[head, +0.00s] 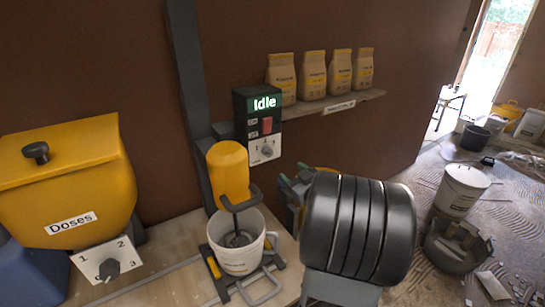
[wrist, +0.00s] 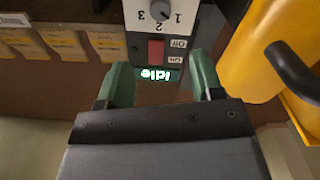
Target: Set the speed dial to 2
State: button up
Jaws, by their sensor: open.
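The speed dial is a grey knob on a white plate marked 1, 2 and 3. It sits low on the dark control box in the head view (head: 267,150) and shows upside down at the top edge of the wrist view (wrist: 160,10). I cannot tell surely which number it points to. The box's display (head: 264,103) reads "Idle", with a red switch (head: 267,125) below it. My gripper (head: 294,179) is open and empty, below and right of the box. In the wrist view, its green fingers (wrist: 162,76) stand apart, away from the dial.
A yellow mixer motor (head: 229,172) hangs over a white bucket (head: 238,258) left of my arm. A yellow doses bin (head: 70,180) has its own dial (head: 109,269). A shelf (head: 335,105) holds several paper bags at right. Clear wall lies under the shelf.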

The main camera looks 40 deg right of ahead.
aim_at(270, 153)
jog(key=w, duration=0.8)
jog(key=w+d+p, duration=0.1)
jog(key=w, duration=0.3)
jog(key=shift+w, duration=0.35)
jog(key=shift+c, duration=0.3)
jog(key=c, duration=0.8)
jog(key=shift+d, duration=0.15)
jog(key=shift+c, duration=0.3)
